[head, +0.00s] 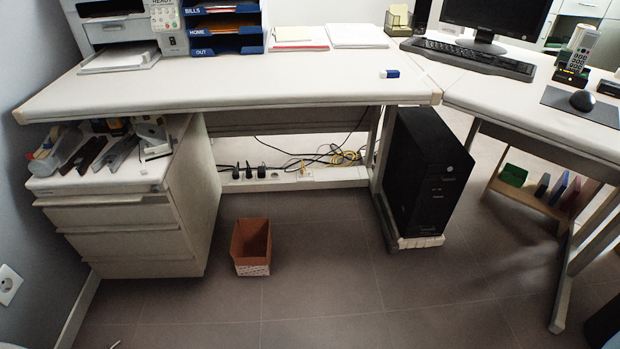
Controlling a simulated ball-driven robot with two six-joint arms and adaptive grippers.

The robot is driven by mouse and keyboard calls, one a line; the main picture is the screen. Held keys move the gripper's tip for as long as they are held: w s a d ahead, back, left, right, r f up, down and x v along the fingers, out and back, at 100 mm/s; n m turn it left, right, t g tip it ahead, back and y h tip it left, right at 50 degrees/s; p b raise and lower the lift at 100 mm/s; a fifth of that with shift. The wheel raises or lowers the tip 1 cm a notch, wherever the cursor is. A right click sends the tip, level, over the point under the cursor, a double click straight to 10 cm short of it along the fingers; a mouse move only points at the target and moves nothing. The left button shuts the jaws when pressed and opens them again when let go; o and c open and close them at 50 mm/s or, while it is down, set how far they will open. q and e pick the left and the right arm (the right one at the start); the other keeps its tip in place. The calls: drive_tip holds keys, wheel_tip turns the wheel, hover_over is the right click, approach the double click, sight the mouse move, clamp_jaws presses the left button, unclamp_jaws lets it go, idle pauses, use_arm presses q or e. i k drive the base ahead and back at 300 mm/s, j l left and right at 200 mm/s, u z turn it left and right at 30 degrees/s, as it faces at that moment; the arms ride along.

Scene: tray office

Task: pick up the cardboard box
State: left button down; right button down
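The cardboard box (251,264) is small, brown and open-topped, with a pale printed band at the bottom of its front. It stands upright on the dark tiled floor, right of the drawer cabinet and below the front edge of the desk. The part of its inside that shows looks empty. Neither of my grippers is in the head view, so nothing of mine is seen near the box.
A white desk (250,85) spans above the box. A drawer cabinet (130,215) stands to its left and a black computer tower (425,175) to its right. Cables and a power strip (290,178) lie behind it. The floor (320,295) around and in front is clear.

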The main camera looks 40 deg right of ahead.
sight(250, 249)
drive_tip(key=z, duration=0.65)
drive_tip(key=i+l+u, duration=0.2)
drive_tip(key=i, duration=0.3)
drive_tip(key=i+l+u, duration=0.1)
drive_tip(key=i+u, duration=0.15)
drive_tip(key=i, duration=0.3)
drive_tip(key=i+l+u, duration=0.2)
drive_tip(key=i, duration=0.3)
drive_tip(key=l, duration=0.1)
